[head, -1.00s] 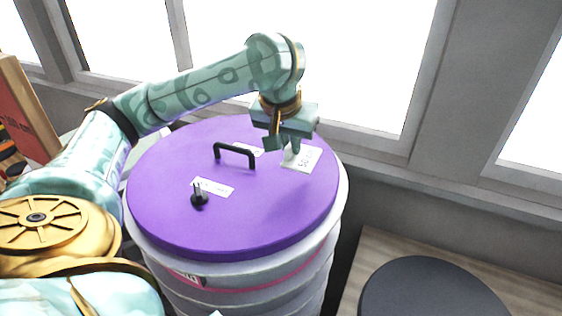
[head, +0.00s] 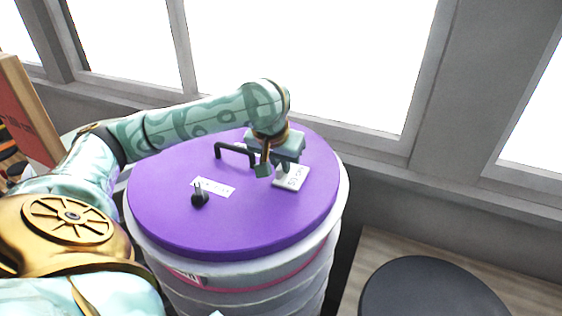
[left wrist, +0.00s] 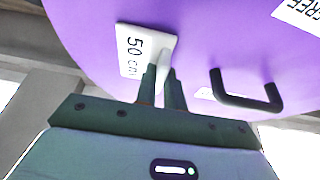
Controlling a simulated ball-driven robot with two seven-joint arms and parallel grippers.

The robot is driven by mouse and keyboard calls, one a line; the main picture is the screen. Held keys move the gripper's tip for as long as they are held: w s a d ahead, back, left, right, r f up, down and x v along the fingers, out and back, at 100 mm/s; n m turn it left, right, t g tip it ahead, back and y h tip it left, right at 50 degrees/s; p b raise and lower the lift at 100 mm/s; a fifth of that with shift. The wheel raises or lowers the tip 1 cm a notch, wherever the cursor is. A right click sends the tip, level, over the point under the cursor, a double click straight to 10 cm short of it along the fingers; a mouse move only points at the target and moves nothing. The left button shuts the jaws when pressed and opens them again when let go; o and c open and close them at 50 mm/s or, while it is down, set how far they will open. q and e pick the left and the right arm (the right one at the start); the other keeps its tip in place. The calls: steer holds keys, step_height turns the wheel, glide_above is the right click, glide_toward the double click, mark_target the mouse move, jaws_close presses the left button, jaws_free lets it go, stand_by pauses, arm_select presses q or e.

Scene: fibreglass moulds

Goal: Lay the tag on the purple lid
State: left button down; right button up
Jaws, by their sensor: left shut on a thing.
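The purple lid (head: 235,220) covers a pale ribbed drum; it also fills much of the left wrist view (left wrist: 215,30). The tag (head: 291,178) is a white card marked "50 cm", at the right part of the lid. It also shows in the left wrist view (left wrist: 133,52), face towards my camera. My left gripper (head: 277,169) is shut on the tag, its two fingers closed at the tag's edge (left wrist: 161,75). The tag lies close over the lid or on it; I cannot tell whether it touches. My right gripper is out of view.
On the lid are a black handle (head: 236,149) left of my gripper, a black knob (head: 200,198) and a white label (head: 215,187). The front of the lid is bare. A dark round top (head: 430,290) stands at the lower right; windows line the back.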

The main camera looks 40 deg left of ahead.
arm_select(q)
steer(key=c, duration=1.5)
jaws_free()
steer(key=v, duration=1.2)
steer(key=shift+d, duration=0.1)
